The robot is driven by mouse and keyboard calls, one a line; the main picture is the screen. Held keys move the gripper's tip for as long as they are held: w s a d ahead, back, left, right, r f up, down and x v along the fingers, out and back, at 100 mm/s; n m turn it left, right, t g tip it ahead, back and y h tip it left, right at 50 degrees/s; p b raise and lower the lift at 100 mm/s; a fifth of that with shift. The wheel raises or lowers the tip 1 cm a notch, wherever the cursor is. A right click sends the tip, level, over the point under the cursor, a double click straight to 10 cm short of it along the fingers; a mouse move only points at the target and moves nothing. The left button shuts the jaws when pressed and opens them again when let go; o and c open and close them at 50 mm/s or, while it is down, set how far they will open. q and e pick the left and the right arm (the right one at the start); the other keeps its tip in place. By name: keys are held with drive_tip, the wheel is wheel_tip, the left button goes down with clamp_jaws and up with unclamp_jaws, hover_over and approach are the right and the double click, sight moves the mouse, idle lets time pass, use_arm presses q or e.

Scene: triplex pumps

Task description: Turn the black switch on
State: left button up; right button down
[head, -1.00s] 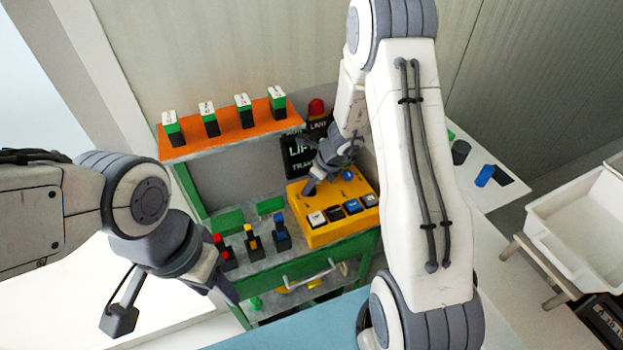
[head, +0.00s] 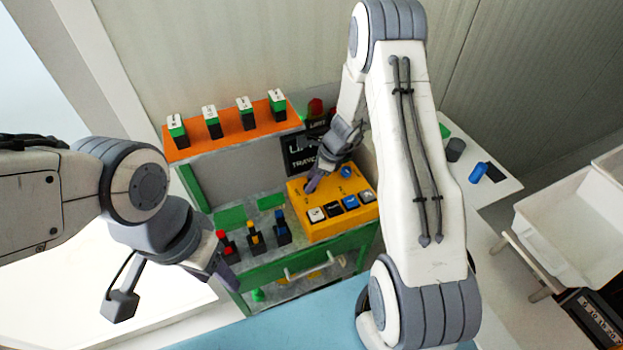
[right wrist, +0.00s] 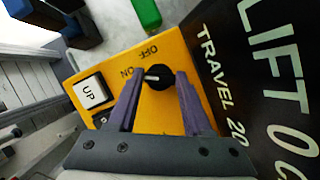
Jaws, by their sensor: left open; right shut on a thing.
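The black switch (right wrist: 160,79) is a round knob with a white pointer mark on the yellow control box (right wrist: 183,50). In the right wrist view its mark points left, toward the ON label; OFF is printed above it. My right gripper (right wrist: 158,84) has its purple fingers on both sides of the knob and is shut on it. In the head view my right gripper (head: 312,182) is at the box's back left and hides the knob. My left gripper (head: 228,278) is open and empty, in front of the green bench and away from the box.
The yellow box also carries several square buttons and a blue knob (head: 347,171). Three levers with red, yellow and blue tops (head: 254,238) stand left of it. A black LIFT/TRAVEL sign (head: 297,158) is close behind. An orange shelf (head: 230,139) is above.

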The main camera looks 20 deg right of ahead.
drive_tip(key=shift+c, duration=1.6)
unclamp_jaws()
drive_tip(key=b+v, duration=0.1)
drive_tip(key=v, duration=0.9)
drive_tip(key=shift+r, duration=0.25)
drive_tip(key=shift+s+d, duration=0.1)
